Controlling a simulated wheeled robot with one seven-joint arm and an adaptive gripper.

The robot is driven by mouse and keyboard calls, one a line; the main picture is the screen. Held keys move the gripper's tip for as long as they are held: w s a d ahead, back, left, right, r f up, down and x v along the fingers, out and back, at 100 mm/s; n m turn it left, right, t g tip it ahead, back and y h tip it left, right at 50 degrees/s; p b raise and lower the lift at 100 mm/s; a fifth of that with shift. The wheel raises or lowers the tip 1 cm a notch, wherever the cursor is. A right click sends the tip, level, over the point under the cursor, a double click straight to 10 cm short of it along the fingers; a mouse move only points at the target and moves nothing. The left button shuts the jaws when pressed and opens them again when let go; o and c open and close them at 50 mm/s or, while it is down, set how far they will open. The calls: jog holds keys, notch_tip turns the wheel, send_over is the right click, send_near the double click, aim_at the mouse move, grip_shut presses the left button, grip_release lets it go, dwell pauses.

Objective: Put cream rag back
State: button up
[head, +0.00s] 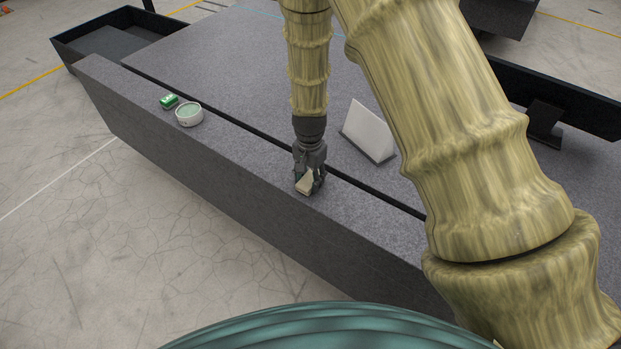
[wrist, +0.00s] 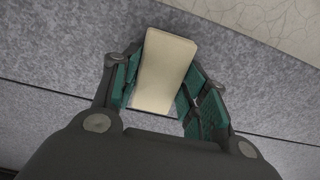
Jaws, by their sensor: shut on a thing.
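The cream rag (head: 305,184) looks like a small, flat, cream block at the near edge of the grey granite bed (head: 380,218). My gripper (head: 309,176) points down over the bed's front strip and is shut on the rag. In the wrist view the rag (wrist: 164,72) sits between the green finger pads of my gripper (wrist: 160,95), slightly tilted. I cannot tell whether the rag touches the granite or is held just above it.
A round white tin with a pale green top (head: 189,114) and a small green box (head: 169,101) stand on the strip to the left. A white wedge-shaped plate (head: 368,133) stands behind a dark groove. The strip between tin and gripper is clear; its front edge drops to the floor.

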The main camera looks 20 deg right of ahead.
aim_at(310, 179)
jog(key=shift+f, duration=0.15)
jog(key=o, duration=0.9)
notch_tip(310, 179, up, 12)
jog(key=shift+b, duration=0.3)
